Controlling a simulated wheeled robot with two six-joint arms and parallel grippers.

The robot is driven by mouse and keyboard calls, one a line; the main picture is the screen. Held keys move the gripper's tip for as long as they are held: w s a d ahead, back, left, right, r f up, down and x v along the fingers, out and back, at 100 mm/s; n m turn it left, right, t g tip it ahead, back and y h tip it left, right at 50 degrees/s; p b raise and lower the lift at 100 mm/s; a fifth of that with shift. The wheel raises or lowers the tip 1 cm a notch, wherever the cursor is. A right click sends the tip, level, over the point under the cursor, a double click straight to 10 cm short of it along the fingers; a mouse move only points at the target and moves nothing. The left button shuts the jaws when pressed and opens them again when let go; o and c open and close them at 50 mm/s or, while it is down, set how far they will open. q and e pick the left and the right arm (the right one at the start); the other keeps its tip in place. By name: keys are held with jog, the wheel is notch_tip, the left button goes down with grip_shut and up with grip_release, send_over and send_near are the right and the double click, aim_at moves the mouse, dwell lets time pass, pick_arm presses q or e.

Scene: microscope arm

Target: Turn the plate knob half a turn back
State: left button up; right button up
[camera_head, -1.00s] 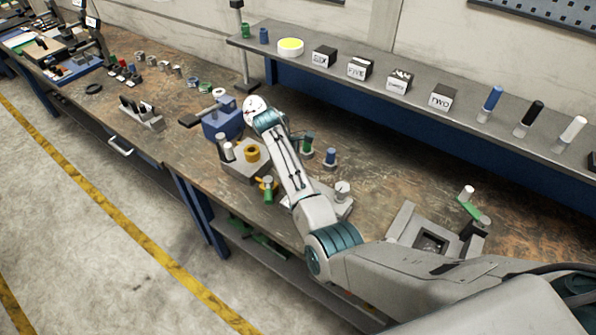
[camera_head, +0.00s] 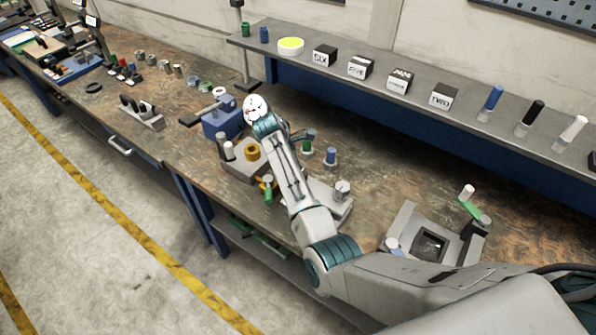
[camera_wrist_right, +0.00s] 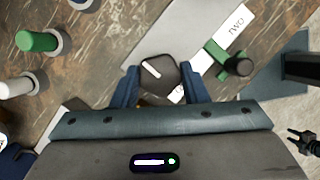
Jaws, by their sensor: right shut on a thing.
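A dark, rounded-square knob with a white mark on its top (camera_wrist_right: 160,72) sits between the two blue fingers of my right gripper (camera_wrist_right: 160,88) in the right wrist view. The gripper is shut on this knob, and the white mark slants across it. A grey plate (camera_wrist_right: 185,28) lies beyond the knob, with a white label reading TWO (camera_wrist_right: 238,22) to the right. In the head view my right forearm spans the bench, and I cannot make out the fingers or the held knob there. My left gripper is in neither view.
In the right wrist view a green piece with a black knob (camera_wrist_right: 237,65) is close on the right. A green-capped cylinder (camera_wrist_right: 37,41) and a white cylinder (camera_wrist_right: 18,87) stand left. In the head view a blue block (camera_head: 222,122) stands beside my arm; the shelf (camera_head: 400,97) runs behind.

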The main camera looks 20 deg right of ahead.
jog(key=o, duration=1)
jog(key=shift+s+a+f, duration=0.1)
jog(key=shift+s+f, duration=0.05)
jog(key=shift+f, duration=0.15)
jog(key=shift+r, duration=0.1)
jog(key=shift+w+a+r, duration=0.2)
jog(key=shift+r, duration=0.35)
jog(key=v, duration=0.9)
jog(key=shift+s+a+r, duration=0.1)
jog(key=shift+s+r, duration=0.05)
jog(key=shift+r, duration=0.2)
jog(key=shift+f, duration=0.1)
